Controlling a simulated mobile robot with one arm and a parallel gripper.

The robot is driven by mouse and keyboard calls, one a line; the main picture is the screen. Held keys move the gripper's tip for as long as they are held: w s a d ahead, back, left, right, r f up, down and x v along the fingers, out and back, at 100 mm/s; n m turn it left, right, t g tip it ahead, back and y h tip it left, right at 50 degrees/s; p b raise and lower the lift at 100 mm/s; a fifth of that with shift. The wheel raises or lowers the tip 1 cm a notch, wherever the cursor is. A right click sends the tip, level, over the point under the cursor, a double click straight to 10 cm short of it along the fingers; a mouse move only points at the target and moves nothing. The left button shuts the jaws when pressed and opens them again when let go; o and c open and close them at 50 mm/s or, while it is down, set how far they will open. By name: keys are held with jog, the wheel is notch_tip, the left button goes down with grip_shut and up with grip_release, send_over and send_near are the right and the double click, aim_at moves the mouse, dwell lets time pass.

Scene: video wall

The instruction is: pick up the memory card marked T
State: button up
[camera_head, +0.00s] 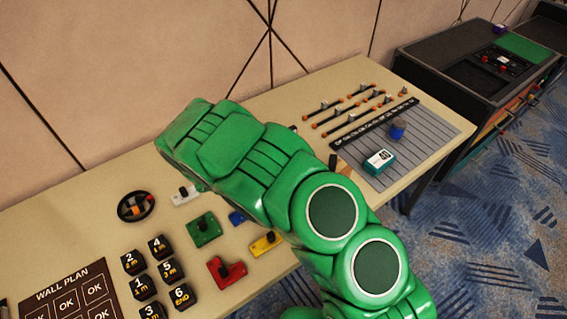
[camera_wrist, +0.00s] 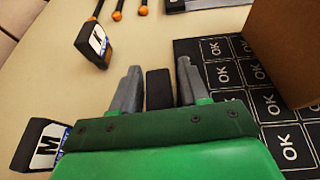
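In the wrist view, my gripper (camera_wrist: 158,85) is open, its two grey fingers on either side of a small dark block (camera_wrist: 158,90). A narrow gap seems to show on each side of the block. No letter is visible on it, so I cannot tell whether it is the card marked T. A black card with a white label, its letter perhaps K or X (camera_wrist: 96,42), stands at the upper left. Another black card marked M (camera_wrist: 45,148) is at the lower left. No T is readable. In the head view my green arm hides the gripper.
A black board with OK cells (camera_wrist: 224,72) lies right of the fingers. A brown box-like thing (camera_wrist: 290,45) rises over it. Orange-tipped cables (camera_wrist: 117,15) lie at the top. The head view shows numbered black blocks (camera_head: 145,287) and coloured pieces (camera_head: 203,230) on the table.

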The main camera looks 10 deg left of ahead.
grip_shut()
jog(key=shift+r, duration=0.1)
